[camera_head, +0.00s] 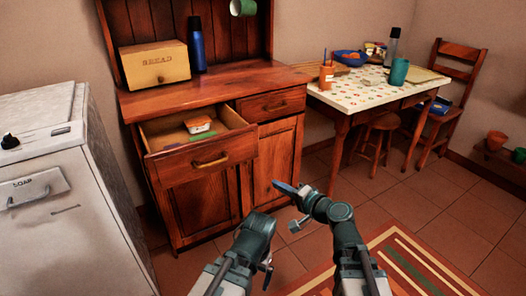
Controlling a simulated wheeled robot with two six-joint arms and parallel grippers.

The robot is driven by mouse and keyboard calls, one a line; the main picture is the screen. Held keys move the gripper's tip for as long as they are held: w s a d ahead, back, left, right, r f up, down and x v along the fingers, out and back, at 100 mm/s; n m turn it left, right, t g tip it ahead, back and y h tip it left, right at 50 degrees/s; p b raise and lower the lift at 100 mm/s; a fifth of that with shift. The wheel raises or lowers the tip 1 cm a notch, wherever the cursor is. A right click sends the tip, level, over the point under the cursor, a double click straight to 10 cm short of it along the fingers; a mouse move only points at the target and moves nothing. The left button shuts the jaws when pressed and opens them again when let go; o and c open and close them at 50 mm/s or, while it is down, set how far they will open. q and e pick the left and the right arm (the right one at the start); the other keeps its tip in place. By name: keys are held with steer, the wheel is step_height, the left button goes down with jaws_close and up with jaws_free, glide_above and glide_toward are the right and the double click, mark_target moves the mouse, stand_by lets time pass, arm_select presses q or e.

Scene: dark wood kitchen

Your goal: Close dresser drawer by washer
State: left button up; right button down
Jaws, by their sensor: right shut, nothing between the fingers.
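The wooden dresser (200,208) stands against the wall, right of the white washer (85,215). Its left drawer (185,159) is pulled out, with a small food container (198,125) and a green item inside. The right drawer (272,105) is shut. My right gripper (281,186) is shut and empty, in front of the dresser and to the right of the open drawer's front, apart from it.
A bread box (155,63) and a blue bottle (197,45) stand on the dresser top. A table (378,92) with a stool and a chair (455,85) is on the right. A striped rug (405,265) lies on the tiled floor, which is clear before the dresser.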

mark_target(258, 143)
step_height(258, 143, up, 5)
steer(key=w+d+m+t, duration=0.2)
steer(key=m+t, duration=0.2)
steer(key=shift+h, duration=0.3)
steer(key=x, duration=0.9)
steer(key=f+x, duration=0.1)
steer(key=x, duration=0.4)
steer(key=shift+w+a, duration=0.1)
steer(key=shift+a, duration=0.05)
steer(key=x, duration=2.2)
steer(key=shift+w+a+f, duration=0.15)
steer(key=shift+a+f, duration=0.15)
steer(key=shift+a, duration=0.05)
steer(key=shift+w, duration=0.2)
